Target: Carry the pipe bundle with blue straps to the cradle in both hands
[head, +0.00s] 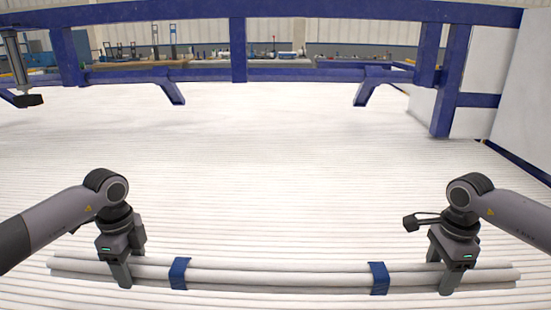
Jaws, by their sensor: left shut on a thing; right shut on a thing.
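The pipe bundle (280,279), several long white pipes, lies level across the bottom of the head view. Two blue straps, a left one (179,273) and a right one (378,279), wrap it. My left gripper (121,276) is shut on the bundle left of the left strap. My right gripper (453,280) is shut on it right of the right strap. Both pipe ends stick out past the grippers. A blue frame (238,50) with two angled brackets stands ahead at the top; I cannot tell whether it is the cradle.
A wide white ridged surface (270,170) fills the space between the bundle and the blue frame and looks clear. A white panel (520,95) stands at the right. Benches with small items (270,58) show behind the frame.

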